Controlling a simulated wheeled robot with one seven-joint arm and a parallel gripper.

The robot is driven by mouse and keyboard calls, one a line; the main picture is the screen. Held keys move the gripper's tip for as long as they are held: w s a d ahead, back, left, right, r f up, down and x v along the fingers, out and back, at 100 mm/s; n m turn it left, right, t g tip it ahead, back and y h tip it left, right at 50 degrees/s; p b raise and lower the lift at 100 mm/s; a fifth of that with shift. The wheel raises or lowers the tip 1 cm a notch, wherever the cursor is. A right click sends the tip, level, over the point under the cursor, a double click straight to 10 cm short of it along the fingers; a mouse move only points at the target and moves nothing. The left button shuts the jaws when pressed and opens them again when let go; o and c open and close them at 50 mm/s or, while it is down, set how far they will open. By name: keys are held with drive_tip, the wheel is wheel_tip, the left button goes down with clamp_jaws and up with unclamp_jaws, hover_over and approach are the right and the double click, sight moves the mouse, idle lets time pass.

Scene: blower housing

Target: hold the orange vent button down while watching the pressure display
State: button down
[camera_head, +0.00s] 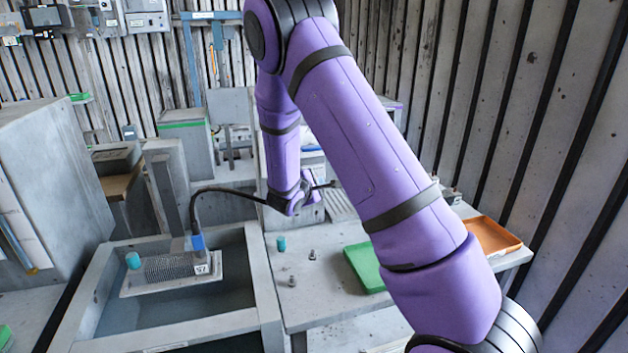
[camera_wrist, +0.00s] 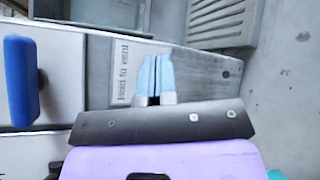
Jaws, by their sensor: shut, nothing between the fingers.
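My gripper (camera_wrist: 155,80) shows in the wrist view with its light blue fingers together and nothing between them. The fingertips are over a grey panel, just right of a white label (camera_wrist: 124,72) that reads "Hold to vent". No orange button shows in either view; the fingers cover part of the panel beside the label, and I cannot tell whether they touch anything there. I cannot make out a pressure display in either view. In the head view my arm hides much of the panel area on the bench.
A blue handle (camera_wrist: 20,78) stands left of my gripper, and a slatted grey part (camera_wrist: 222,20) is beyond it. In the head view, a green tray (camera_head: 364,267) and an orange tray (camera_head: 492,236) lie on the bench. A black cable (camera_head: 225,189) runs from a finned block (camera_head: 168,268) over a tub.

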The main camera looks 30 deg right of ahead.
drive_tip(key=shift+s+a, duration=0.1)
drive_tip(key=shift+s, duration=0.25)
drive_tip(key=shift+s, duration=0.1)
drive_tip(key=shift+s+a, duration=0.2)
drive_tip(key=shift+s, duration=0.55)
drive_tip(key=shift+s+a, duration=0.25)
drive_tip(key=shift+s, duration=0.55)
drive_tip(key=shift+s+a, duration=0.2)
drive_tip(key=shift+s, duration=0.55)
drive_tip(key=s+r+m+g+y, duration=0.3)
drive_tip(key=s+r+m+g, duration=0.5)
drive_tip(key=s+r, duration=0.7)
drive_tip(key=s+a+r+m+t+y, duration=0.2)
drive_tip(key=s+a+r+y, duration=0.2)
drive_tip(key=s+a, duration=0.3)
drive_tip(key=s+a+r+m+t+y, duration=0.2)
drive_tip(key=s+a+r+y, duration=0.3)
drive_tip(key=s, duration=0.5)
drive_tip(key=a+t+y, duration=0.1)
drive_tip(key=a, duration=0.1)
drive_tip(key=shift+s+a+r+t, duration=0.15)
drive_tip(key=shift+a+r+t, duration=0.15)
drive_tip(key=shift+a, duration=0.1)
